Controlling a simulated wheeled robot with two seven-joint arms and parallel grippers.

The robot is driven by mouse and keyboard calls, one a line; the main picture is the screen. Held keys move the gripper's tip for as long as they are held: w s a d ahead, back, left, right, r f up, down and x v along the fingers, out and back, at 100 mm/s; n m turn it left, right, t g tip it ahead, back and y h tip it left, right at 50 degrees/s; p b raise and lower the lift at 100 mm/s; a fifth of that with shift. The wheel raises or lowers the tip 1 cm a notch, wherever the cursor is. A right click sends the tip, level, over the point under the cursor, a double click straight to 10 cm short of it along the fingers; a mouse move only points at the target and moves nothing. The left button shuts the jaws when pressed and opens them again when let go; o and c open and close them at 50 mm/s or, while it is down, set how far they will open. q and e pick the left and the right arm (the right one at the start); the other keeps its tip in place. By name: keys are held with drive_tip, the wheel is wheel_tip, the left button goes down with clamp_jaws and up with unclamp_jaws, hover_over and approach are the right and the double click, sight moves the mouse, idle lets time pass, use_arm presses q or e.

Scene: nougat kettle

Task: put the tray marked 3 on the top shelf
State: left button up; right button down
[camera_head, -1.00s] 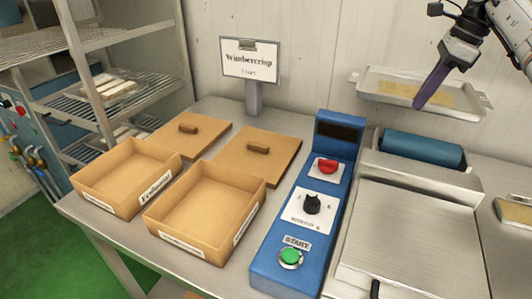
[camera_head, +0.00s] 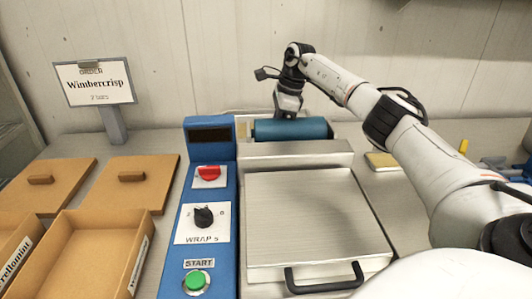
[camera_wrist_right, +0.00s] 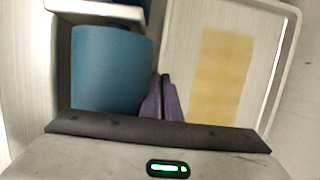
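A pale metal tray (camera_wrist_right: 276,20) with a yellowish sheet (camera_wrist_right: 222,72) in it fills the right of the right wrist view. No number shows on it. My right gripper's purple fingers (camera_wrist_right: 162,98) are together at the tray's near rim, beside the blue roller. They appear to pinch the rim, but the contact is partly hidden. In the head view the right gripper (camera_head: 288,104) points down behind the roller. My left gripper is not in view. The top shelf is not clearly in view.
The blue roller (camera_head: 290,129) and wrapping machine (camera_head: 305,215) stand in front of my right gripper. A blue control panel (camera_head: 207,225), cardboard boxes (camera_head: 90,255) and lids (camera_head: 135,182) are to the left. A sign (camera_head: 95,83) stands behind the lids. Rack edges show at far left.

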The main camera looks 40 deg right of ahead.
drive_tip(key=shift+f, duration=2.25)
drive_tip(key=shift+f, duration=0.2)
drive_tip(key=c, duration=2)
unclamp_jaws()
drive_tip(key=shift+a, duration=0.1)
